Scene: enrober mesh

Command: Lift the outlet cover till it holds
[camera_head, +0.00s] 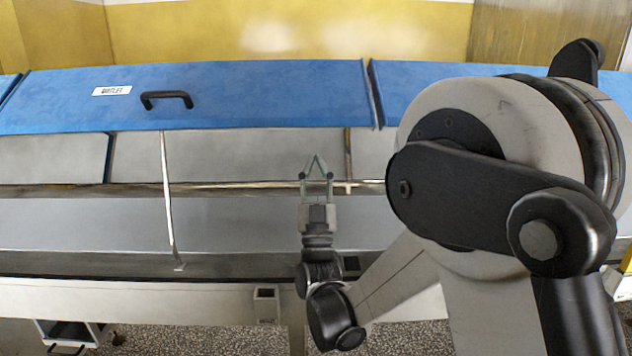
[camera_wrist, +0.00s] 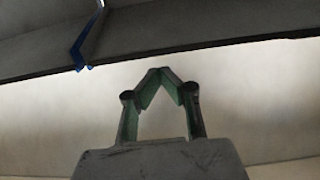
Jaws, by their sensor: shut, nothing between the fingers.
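The outlet cover (camera_head: 250,95) is the long blue panel at the upper left of the head view. It bears a white label (camera_head: 112,91) reading OUTLET and a black bar handle (camera_head: 166,98). A pale thin rod (camera_head: 167,195) runs from its lower edge down to the front of the machine; I cannot tell whether it bears the cover. My gripper (camera_head: 316,157) is below the cover, right of the handle, and apart from the handle. In the wrist view my gripper (camera_wrist: 168,72) has its fingertips together, with nothing between them.
Another blue cover (camera_head: 440,85) lies to the right, past a narrow gap, partly behind my arm. Grey machine panels and a pale rail (camera_head: 245,185) stretch below the covers. A small cart (camera_head: 70,332) stands at the lower left. A blue-edged bracket (camera_wrist: 82,52) shows in the wrist view.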

